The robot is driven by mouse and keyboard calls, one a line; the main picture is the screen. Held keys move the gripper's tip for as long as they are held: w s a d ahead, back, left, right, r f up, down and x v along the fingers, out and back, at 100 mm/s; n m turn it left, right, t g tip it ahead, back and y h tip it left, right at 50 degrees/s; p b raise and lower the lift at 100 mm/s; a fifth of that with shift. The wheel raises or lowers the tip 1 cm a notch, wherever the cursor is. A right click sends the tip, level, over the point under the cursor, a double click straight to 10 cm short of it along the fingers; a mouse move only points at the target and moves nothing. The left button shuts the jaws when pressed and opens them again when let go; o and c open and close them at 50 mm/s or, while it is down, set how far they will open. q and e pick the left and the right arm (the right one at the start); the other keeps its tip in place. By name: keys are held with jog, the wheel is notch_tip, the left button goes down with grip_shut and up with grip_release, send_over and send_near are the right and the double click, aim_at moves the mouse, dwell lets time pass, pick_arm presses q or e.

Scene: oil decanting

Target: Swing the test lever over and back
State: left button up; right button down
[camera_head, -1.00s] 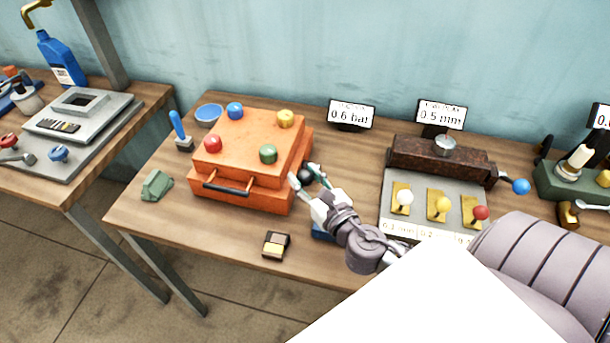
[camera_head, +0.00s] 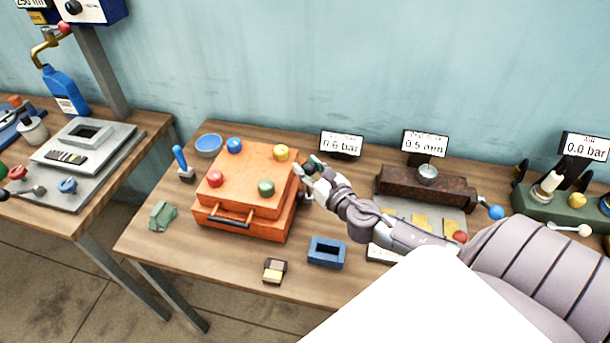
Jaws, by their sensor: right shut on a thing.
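My right gripper (camera_head: 307,168) is shut on a black knob (camera_head: 309,170) at the right side of the orange box (camera_head: 216,217), near its back right corner. The knob looks like the end of the test lever; the lever's shaft is hidden by the fingers and the box. The box has red, blue, yellow and green knobs on its lid and a dark handle in front. My left gripper is not in view.
My right arm crosses over the grey plate (camera_head: 395,208) with yellow pieces, in front of the brown block (camera_head: 425,188). A blue frame (camera_head: 326,252) and a small block (camera_head: 274,270) lie near the front edge. A blue bowl (camera_head: 208,145) stands behind the box.

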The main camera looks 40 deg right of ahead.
jog(key=shift+w+d, duration=0.55)
jog(key=shift+d, duration=0.25)
jog(key=c, duration=1.1)
grip_release()
jog(key=o, duration=0.4)
jog(key=shift+d+f, duration=0.15)
jog(key=shift+d, duration=0.05)
jog(key=shift+a, duration=0.1)
